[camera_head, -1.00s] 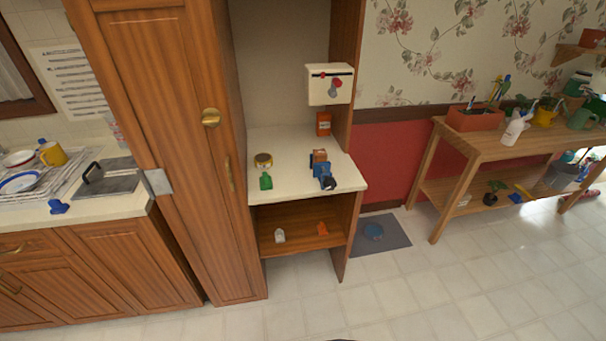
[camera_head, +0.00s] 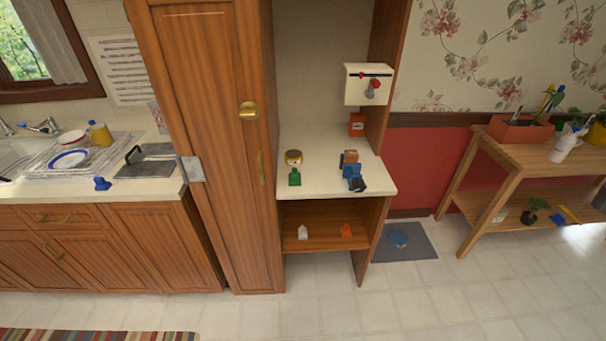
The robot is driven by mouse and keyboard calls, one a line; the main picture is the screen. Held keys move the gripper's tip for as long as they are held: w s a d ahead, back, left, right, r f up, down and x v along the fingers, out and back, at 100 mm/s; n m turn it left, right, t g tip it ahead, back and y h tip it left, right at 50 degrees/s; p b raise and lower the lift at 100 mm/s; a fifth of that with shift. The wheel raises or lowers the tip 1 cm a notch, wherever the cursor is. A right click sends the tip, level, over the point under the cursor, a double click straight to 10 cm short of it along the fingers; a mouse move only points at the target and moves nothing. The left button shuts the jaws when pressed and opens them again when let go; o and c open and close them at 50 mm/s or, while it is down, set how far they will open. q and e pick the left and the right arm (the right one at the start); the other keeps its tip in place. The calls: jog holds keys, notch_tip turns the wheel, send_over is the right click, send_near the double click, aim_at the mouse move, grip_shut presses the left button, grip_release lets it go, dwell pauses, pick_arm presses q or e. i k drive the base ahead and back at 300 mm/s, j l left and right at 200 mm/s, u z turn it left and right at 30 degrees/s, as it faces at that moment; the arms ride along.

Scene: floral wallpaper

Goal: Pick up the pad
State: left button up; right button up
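I cannot tell for sure which thing is the pad. A flat grey piece with a dark handle (camera_head: 148,165) lies on the left counter, beside a small blue object (camera_head: 102,184). Neither of my grippers is in view.
The lower cabinet shelf holds a white item (camera_head: 303,233) and an orange item (camera_head: 346,230). A wooden plant bench (camera_head: 473,192) stands at right. A striped rug (camera_head: 90,334) lies at bottom left. The floor in front of the cabinets is otherwise clear.

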aim_at(294, 177)
jog(key=i+l+u, duration=0.35)
jog(key=l, duration=0.7)
jog(key=i+l+u, duration=0.15)
jog(key=l+u, duration=0.2)
jog(key=l, duration=0.8)
jog(key=l+u, duration=0.4)
jog(key=l, duration=0.75)
jog(key=i, duration=0.05)
